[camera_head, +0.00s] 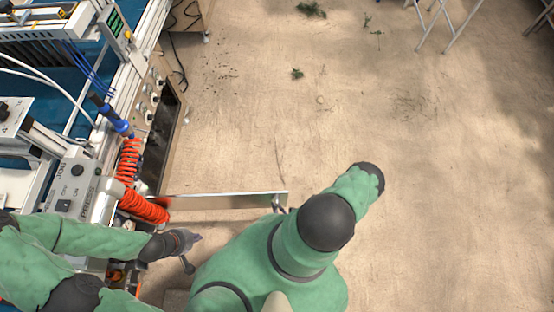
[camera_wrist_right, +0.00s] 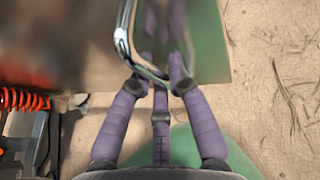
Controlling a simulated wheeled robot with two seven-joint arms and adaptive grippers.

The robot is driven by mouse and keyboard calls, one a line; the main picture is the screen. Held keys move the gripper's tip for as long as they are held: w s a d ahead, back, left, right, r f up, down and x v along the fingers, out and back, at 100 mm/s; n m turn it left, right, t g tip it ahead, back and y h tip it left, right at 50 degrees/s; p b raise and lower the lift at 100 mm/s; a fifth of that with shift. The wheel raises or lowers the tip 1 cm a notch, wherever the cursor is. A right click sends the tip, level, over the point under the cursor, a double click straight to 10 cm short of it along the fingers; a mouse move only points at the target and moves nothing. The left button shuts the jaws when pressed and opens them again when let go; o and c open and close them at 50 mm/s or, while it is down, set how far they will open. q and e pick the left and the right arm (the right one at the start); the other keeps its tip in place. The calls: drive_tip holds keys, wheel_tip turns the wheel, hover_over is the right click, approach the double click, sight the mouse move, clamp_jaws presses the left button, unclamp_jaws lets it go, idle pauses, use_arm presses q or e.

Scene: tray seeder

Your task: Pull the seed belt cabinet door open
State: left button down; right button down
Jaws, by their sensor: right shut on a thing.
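The seed belt cabinet door (camera_head: 225,201) is a thin pale panel seen from above. It stands out from the machine's side, swung well open over the floor. Its chrome handle (camera_wrist_right: 126,35) is a bent bar in the right wrist view. My right gripper (camera_wrist_right: 158,75) has its purple fingers shut on this handle. In the head view my right arm hides most of that gripper. My left gripper (camera_head: 188,245) is beside the machine, on the near side of the door and apart from the handle. Its fingers are too small to read.
The seeder machine (camera_head: 135,80) runs along the left, with a dark opening (camera_head: 161,130) in its side. Red coiled hoses (camera_head: 143,205) hang near the door's hinge end. Open sandy floor (camera_head: 330,110) lies to the right, with small green scraps. Metal stand legs (camera_head: 445,25) are far off.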

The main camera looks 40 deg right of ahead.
drive_tip(key=c, duration=1.1)
unclamp_jaws()
drive_tip(key=shift+c, duration=0.2)
drive_tip(key=v, duration=1.2)
